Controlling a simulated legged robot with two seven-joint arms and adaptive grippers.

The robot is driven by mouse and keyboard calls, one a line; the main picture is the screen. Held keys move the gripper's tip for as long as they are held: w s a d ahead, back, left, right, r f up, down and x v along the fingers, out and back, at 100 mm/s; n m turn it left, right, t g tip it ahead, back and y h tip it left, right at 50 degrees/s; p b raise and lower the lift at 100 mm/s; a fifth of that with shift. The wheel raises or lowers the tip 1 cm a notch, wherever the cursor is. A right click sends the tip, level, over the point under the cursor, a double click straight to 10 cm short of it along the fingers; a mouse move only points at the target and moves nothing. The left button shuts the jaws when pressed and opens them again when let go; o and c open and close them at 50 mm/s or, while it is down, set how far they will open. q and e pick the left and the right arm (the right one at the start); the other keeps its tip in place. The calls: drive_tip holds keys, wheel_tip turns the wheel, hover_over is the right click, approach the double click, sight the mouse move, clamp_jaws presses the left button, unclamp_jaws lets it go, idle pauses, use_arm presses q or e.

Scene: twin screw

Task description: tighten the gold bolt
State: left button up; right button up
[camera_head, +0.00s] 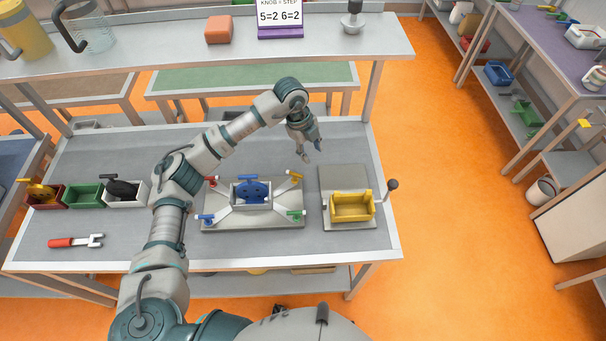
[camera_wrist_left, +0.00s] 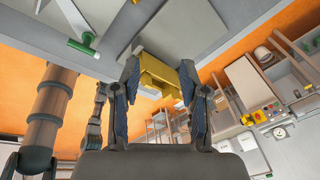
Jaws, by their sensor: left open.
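A gold T-shaped piece (camera_head: 295,176), likely the gold bolt, sits at the back right corner of a grey plate (camera_head: 230,242) on the bench. Matching red (camera_head: 211,181), blue (camera_head: 205,218) and green (camera_head: 297,215) pieces sit at the other corners. A grey box with a blue wheel (camera_head: 252,192) stands in the middle. My left gripper (camera_head: 311,152) is open and empty, above and behind the gold piece, apart from it. In the wrist view its fingers (camera_wrist_left: 158,85) are spread, with a yellow bin (camera_wrist_left: 162,73) seen beyond them. My right gripper does not show.
The yellow bin (camera_head: 352,207) stands on a plate at the right, beside a dark-knobbed lever (camera_head: 392,185). Dark red (camera_head: 46,202), green (camera_head: 84,196) and white (camera_head: 126,200) bins stand at left. A red-handled wrench (camera_head: 76,241) lies in front. A shelf (camera_head: 340,45) spans the back.

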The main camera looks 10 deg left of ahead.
sight(294, 173)
use_arm(q)
drive_tip(key=a+r+n+y, duration=0.2)
drive_tip(key=a+n+y, duration=0.1)
drive_tip(key=a, duration=0.2)
drive_tip(key=f, duration=0.6)
drive_tip(key=f+p, duration=0.1)
drive_tip(key=f, duration=0.4)
drive_tip(key=f+p, duration=0.1)
drive_tip(key=f, duration=0.5)
drive_tip(key=shift+w+a+f, duration=0.1)
drive_tip(key=shift+w+f, duration=0.15)
drive_tip(key=shift+f, duration=0.05)
